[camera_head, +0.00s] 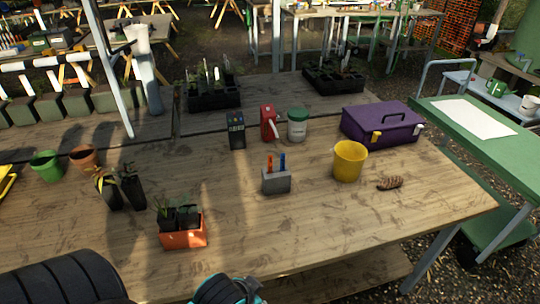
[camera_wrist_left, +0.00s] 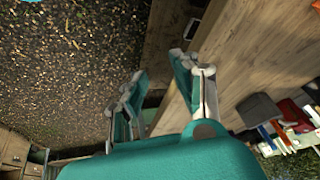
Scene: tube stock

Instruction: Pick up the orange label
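The orange label (camera_head: 270,163) looks like a thin upright orange strip in a small grey holder (camera_head: 276,181) on the wooden table. A blue strip (camera_head: 282,161) stands beside it in the same holder. In the left wrist view my left gripper (camera_wrist_left: 160,85) is open, its fingers spread with nothing between them, near the table edge and over gravel. In the head view only black and teal parts of my own body show at the bottom edge, away from the holder. My right gripper is not seen.
A yellow bucket (camera_head: 349,161) stands right of the holder. A white pot with a green lid (camera_head: 298,124), a red object (camera_head: 268,122) and a dark box (camera_head: 236,131) stand behind it. An orange planter (camera_head: 184,239) is front left. Table around the holder's front is clear.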

